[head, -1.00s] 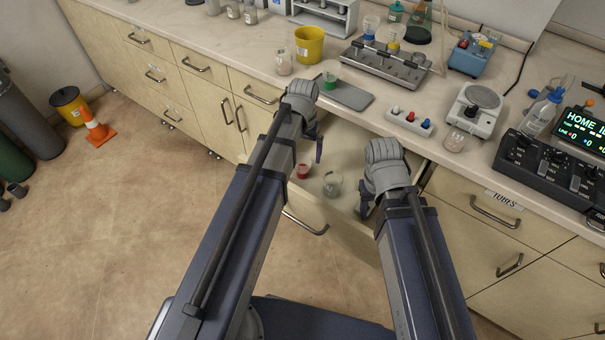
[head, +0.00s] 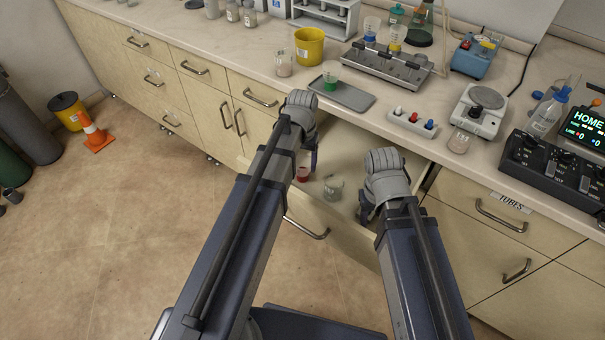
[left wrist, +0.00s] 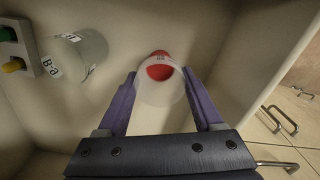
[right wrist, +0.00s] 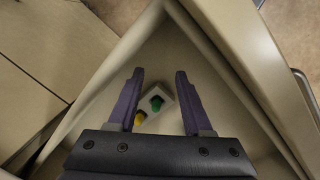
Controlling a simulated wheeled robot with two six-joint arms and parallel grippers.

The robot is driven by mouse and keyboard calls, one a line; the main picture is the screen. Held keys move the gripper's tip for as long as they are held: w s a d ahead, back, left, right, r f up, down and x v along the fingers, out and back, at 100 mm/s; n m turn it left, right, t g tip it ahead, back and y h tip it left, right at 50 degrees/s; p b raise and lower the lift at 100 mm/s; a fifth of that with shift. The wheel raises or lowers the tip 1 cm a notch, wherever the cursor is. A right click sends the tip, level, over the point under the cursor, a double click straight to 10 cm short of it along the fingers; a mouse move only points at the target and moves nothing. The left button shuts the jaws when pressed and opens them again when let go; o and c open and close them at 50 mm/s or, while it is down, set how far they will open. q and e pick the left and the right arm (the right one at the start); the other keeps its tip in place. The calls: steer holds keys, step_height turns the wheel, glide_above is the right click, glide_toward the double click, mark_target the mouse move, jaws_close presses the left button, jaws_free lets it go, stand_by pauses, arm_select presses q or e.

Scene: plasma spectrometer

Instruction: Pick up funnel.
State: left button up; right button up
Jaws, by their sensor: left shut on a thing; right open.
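The funnel, a clear cone with a red part (left wrist: 160,70), is inside the open drawer, between the fingers of my left gripper (left wrist: 160,82). These fingers are shut on its clear wall. In the head view the funnel's red part (head: 303,174) shows just left of my left gripper (head: 312,160), low in the drawer. Whether it is clear of the drawer floor cannot be told. My right gripper (head: 366,210) is open and empty over the drawer's right part; its fingers (right wrist: 160,78) are apart in the right wrist view.
A clear labelled beaker (left wrist: 80,52) stands in the drawer beside the funnel. A small rack with green and yellow knobs (right wrist: 152,107) lies there too. The drawer front (head: 300,215) and the worktop edge (head: 400,140) bound the space. A grey tray (head: 350,97) lies on the worktop.

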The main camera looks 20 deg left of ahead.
arm_select(q)
jaws_close()
steer(key=shift+r, duration=0.15)
arm_select(e)
steer(key=shift+r, duration=0.2)
arm_select(q)
step_height(320, 180, up, 10)
steer(key=p, duration=1)
arm_select(e)
step_height(320, 180, up, 10)
steer(key=shift+f, duration=0.15)
